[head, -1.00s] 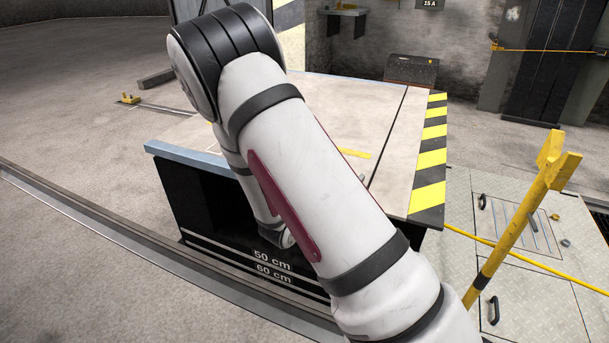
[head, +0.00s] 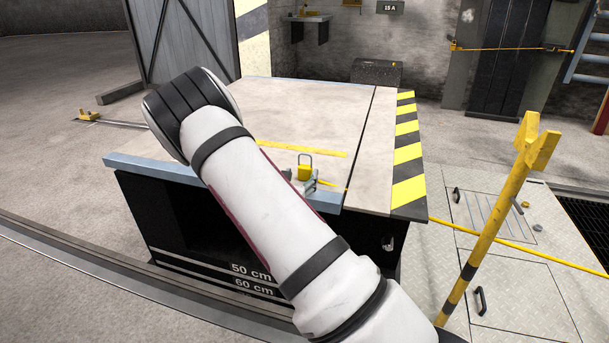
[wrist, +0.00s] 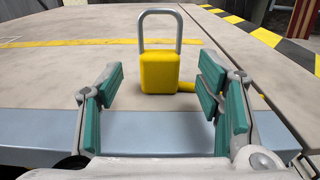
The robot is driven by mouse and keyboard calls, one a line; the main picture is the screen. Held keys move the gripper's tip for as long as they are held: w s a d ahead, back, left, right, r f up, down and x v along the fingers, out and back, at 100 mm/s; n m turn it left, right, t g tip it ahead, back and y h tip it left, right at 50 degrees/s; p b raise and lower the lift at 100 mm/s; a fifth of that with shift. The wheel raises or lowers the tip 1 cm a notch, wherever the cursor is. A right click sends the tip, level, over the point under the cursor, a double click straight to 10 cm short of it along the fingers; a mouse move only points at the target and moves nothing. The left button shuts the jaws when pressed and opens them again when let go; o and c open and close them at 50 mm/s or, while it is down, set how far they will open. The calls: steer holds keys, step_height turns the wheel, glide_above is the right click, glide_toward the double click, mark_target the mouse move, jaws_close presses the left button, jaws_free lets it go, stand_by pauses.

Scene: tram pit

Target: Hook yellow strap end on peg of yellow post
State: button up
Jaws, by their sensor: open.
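The yellow strap end, a yellow block with a grey metal loop, stands on the platform top near its front edge (head: 304,172). It also shows centred in the wrist view (wrist: 160,72). A yellow piece runs from its base to the right, partly hidden by a finger. My gripper (wrist: 161,78) is open, with green-padded fingers on either side of the block and visible gaps to it; in the head view my arm partly hides the gripper.
The platform (head: 270,108) has a blue-grey front edge and a black-and-yellow striped right edge (head: 408,150). A yellow strap (head: 520,247) stretches from the platform past the post. Metal floor plates (head: 520,295) with handles lie at the right.

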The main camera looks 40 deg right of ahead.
mark_target(304, 172)
steer(key=x, duration=0.1)
steer(key=b+x, duration=0.1)
steer(key=x, duration=0.1)
steer(key=b+x, duration=0.1)
steer(key=shift+d+f, duration=0.15)
steer(key=shift+f, duration=0.1)
steer(key=shift+w+d, duration=0.3)
steer(key=shift+w, duration=0.05)
steer(key=shift+r, duration=0.1)
steer(key=c, duration=1.2)
